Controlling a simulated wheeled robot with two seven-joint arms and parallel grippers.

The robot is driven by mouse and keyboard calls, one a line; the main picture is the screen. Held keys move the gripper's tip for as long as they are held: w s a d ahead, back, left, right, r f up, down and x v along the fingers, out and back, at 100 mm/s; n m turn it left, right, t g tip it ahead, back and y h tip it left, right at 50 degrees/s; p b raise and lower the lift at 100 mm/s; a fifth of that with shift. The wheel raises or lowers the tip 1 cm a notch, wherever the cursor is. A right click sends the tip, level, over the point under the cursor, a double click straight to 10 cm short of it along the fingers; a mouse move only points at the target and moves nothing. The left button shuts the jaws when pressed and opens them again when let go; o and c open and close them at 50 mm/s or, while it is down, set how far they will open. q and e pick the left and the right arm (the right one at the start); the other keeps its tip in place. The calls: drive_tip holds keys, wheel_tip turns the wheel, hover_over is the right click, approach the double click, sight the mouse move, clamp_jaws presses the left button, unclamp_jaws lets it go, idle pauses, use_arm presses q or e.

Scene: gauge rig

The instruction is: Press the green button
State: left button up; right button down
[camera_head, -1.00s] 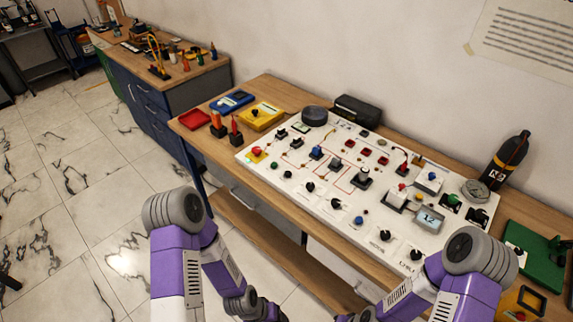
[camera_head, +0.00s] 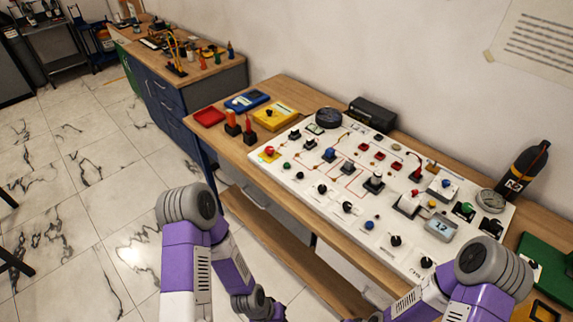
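A white gauge panel (camera_head: 300,196) lies on the wooden bench, covered with buttons, knobs, switches and wiring. A small round green button (camera_head: 286,165) sits near its left front edge, just in front of a red button on a yellow base (camera_head: 269,151). Another green part (camera_head: 465,208) sits on a dark base near the panel's right end; its exact kind is too small to tell. My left arm comes in at the lower left and my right arm at the lower right, both in front of the bench. Neither gripper's fingertips show; the lower frame edge cuts off the arms.
A black bottle (camera_head: 527,168) and a green device (camera_head: 545,262) stand to the right. A blue case (camera_head: 246,101), a yellow case (camera_head: 275,115) and a red tray (camera_head: 209,116) lie left of the panel. Marble floor is open at left.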

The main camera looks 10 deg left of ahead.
use_arm(q)
clamp_jaws()
idle(1.2)
